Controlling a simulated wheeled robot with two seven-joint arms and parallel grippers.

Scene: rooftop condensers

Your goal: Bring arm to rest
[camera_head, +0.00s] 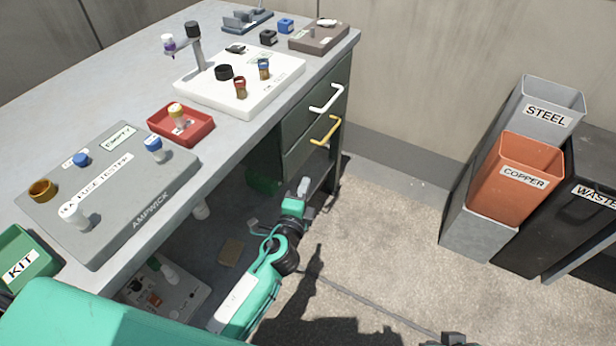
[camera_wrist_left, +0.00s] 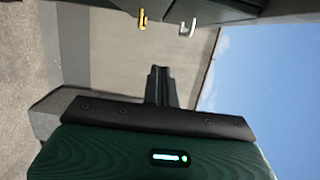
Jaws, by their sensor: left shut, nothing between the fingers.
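My left arm, green and black, reaches in from the bottom of the head view, low beside the desk. Its gripper (camera_head: 304,187) hangs over the floor in front of the desk's right end, below the drawers. In the left wrist view the two dark fingers (camera_wrist_left: 160,86) are together with nothing between them. The gripper touches nothing that I can make out.
The desk (camera_head: 110,75) carries a fuse tester (camera_head: 110,190), a red tray (camera_head: 160,128) and a white board (camera_head: 200,88). Drawers have a white handle (camera_head: 326,98) and a yellow handle (camera_head: 325,130). Copper (camera_head: 515,175), steel (camera_head: 545,97) and waste bins stand right. Floor between is mostly clear; a cable crosses it.

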